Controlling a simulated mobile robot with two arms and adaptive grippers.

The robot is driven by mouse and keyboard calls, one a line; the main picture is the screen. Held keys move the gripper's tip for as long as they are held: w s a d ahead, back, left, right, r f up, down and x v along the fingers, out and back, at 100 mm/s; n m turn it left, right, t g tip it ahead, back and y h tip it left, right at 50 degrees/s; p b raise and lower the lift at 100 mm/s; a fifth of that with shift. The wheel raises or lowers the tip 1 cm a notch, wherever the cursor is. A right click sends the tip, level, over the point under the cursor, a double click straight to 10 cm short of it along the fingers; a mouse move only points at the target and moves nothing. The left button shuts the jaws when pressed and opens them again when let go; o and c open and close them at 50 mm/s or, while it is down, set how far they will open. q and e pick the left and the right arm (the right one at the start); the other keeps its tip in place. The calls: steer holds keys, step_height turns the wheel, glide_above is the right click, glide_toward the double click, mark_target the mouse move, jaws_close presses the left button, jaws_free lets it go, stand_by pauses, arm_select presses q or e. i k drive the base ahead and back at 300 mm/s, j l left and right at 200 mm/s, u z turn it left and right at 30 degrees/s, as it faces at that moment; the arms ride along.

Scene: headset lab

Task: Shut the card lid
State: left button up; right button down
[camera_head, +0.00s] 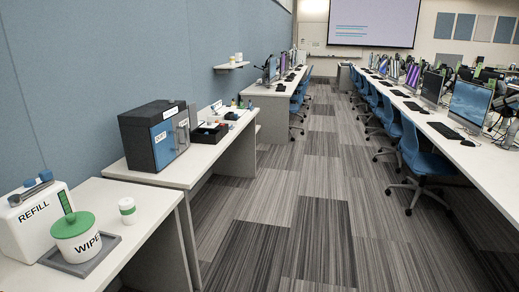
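Neither of my grippers is in view. No part is plainly marked as the card lid. A low black open-topped box (209,137) sits on the middle left desk, with small things in it that are too small to make out. A white upright piece with a dark label (216,106) stands at its back; I cannot tell whether it is a raised lid. To its left stands a dark box with a blue front (162,141) and a white label, with a grey part on its right side.
A near desk at left holds a white REFILL box (30,215), a green-lidded WIPE tub (76,237) on a grey tray (62,264), and a green-white cup (127,210). Blue chairs (425,158) line the right desk row. The striped carpet aisle (300,200) is clear.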

mark_target(192, 108)
steer(key=i, duration=1.85)
